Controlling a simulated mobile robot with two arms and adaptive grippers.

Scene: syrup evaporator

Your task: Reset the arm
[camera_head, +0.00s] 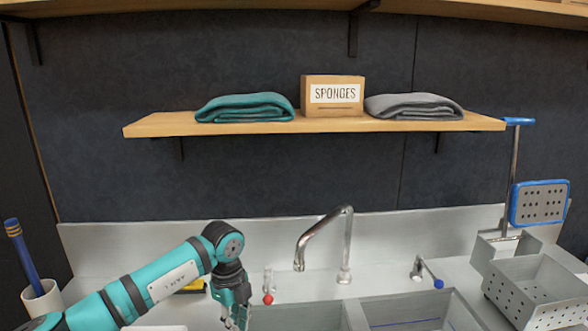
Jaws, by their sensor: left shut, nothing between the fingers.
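My left arm, teal with black joints, comes in from the lower left. My left gripper (236,309) points down at the near left of the sink, beside the left basin (290,318). Its fingers are close together, and I see nothing held between them. The lower fingertips run near the bottom edge of the picture. My right gripper is not in view.
A faucet (345,245) stands behind the sink, with a red-knobbed lever (268,299) close to my gripper and a blue-knobbed lever (438,283) at right. A perforated metal basket (535,290) stands at right. A shelf (160,125) holds folded towels and a sponge box.

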